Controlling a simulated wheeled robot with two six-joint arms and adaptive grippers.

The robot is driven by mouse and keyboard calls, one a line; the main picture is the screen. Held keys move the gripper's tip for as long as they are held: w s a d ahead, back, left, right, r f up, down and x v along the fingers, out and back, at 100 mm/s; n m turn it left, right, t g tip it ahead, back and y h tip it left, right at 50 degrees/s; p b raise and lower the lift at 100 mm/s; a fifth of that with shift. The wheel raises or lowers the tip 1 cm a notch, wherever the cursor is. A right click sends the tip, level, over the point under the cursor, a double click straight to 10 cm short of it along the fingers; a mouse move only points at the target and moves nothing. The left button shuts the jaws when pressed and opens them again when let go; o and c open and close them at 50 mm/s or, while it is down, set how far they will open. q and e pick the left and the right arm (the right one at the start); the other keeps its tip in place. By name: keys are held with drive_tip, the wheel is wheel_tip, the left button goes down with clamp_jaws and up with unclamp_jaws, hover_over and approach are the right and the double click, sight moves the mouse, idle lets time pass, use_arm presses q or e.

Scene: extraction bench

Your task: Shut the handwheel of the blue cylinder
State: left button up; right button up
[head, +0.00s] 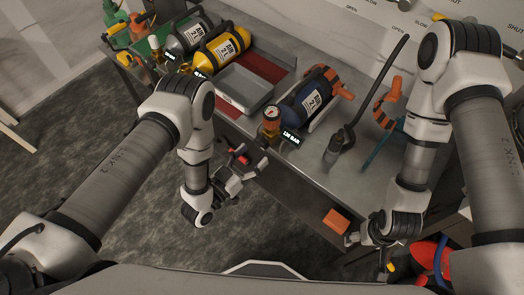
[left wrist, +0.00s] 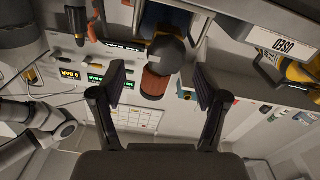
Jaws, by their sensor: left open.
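The blue cylinder (head: 308,98) lies on its side on the bench, with a white label and a round gauge (head: 271,113) at its near end. In the left wrist view its dark blue end (left wrist: 166,18) is at the top. A ribbed orange-brown knob (left wrist: 156,82), which looks like the handwheel, sticks out from a dark round valve body (left wrist: 166,53). My left gripper (head: 256,165) is open and empty in front of the bench edge. In the left wrist view its fingers (left wrist: 160,88) appear either side of the knob, apart from it. My right gripper (head: 356,240) is low at the right, its jaws unclear.
A yellow cylinder (head: 222,48) and a grey cylinder (head: 186,37) lie at the back left. A grey tray (head: 243,86) stands between yellow and blue. A black hose tool (head: 340,142) and an orange-handled tool (head: 386,105) are right of the blue cylinder. An orange block (head: 336,222) is near my right gripper.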

sight(259, 146)
use_arm(q)
drive_tip(key=w+f+b, duration=0.1)
drive_tip(key=w+b, duration=0.1)
drive_tip(key=b, duration=0.1)
drive_tip(key=shift+d+f, duration=0.25)
drive_tip(key=shift+f, duration=0.1)
drive_tip(key=shift+w+d+r+b, duration=0.4)
drive_tip(key=shift+w+b, duration=0.3)
drive_tip(key=shift+b, duration=0.2)
drive_tip(key=shift+w+d+r, duration=0.1)
drive_tip(key=shift+d+r, duration=0.1)
drive_tip(key=shift+d, duration=0.05)
drive_tip(key=shift+w+d+r, duration=0.1)
drive_tip(key=shift+w+d, duration=0.05)
use_arm(e)
wheel_tip(259, 146, down, 7)
drive_tip(key=shift+w+a+r, duration=0.2)
drive_tip(key=shift+w, duration=0.15)
use_arm(q)
drive_tip(key=c, duration=1.2)
